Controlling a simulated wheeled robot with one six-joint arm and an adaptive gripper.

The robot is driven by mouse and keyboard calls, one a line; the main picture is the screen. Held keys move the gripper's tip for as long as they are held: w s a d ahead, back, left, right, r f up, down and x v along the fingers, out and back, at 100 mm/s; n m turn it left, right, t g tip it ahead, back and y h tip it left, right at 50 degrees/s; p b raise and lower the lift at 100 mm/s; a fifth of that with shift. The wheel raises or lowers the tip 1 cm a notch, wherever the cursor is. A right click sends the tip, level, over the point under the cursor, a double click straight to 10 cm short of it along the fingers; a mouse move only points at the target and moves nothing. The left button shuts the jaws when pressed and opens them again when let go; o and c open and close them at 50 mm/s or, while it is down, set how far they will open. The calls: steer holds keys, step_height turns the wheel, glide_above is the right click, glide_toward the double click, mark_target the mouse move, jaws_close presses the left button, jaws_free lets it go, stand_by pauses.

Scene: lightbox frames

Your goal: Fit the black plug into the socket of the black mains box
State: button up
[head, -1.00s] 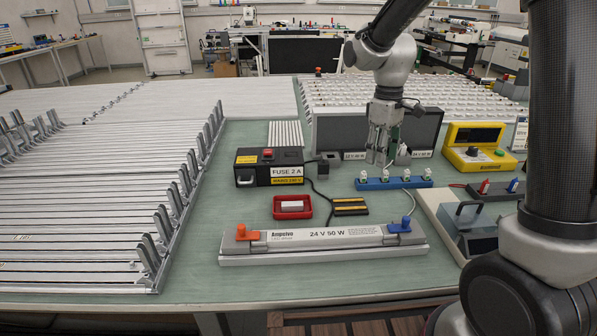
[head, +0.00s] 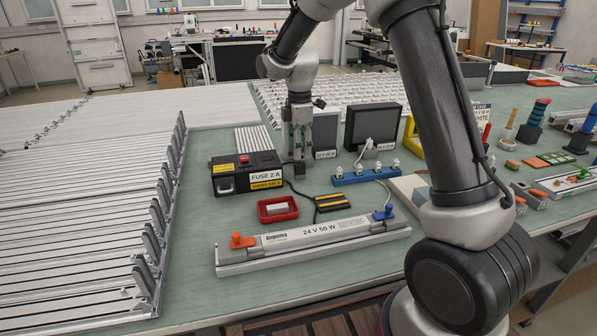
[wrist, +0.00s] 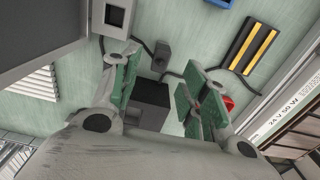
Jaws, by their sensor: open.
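The black mains box (head: 246,174), with a red button on top and "FUSE 2 A" and yellow labels, stands on the green table in the head view. In the wrist view a dark box (wrist: 152,94), apparently the mains box, shows between my fingers. The black plug (wrist: 160,56) lies on the table in the wrist view, with a dark cable; it is just beyond the fingers. In the head view my gripper hides it. My gripper (head: 300,165) points down at the right end of the mains box, open and empty; its green-padded fingers (wrist: 160,82) are apart. I cannot make out the socket.
A red tray (head: 278,218) and a black-and-yellow block (head: 333,203) lie in front. A dark upright panel (head: 373,129) and a blue strip (head: 366,175) stand to the right. A long 24 V 50 W bar (head: 313,240) lies along the front; profiles fill the left.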

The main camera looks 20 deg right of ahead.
mark_target(300, 162)
step_height(300, 162, down, 6)
steer(key=shift+f, duration=0.1)
jaws_close()
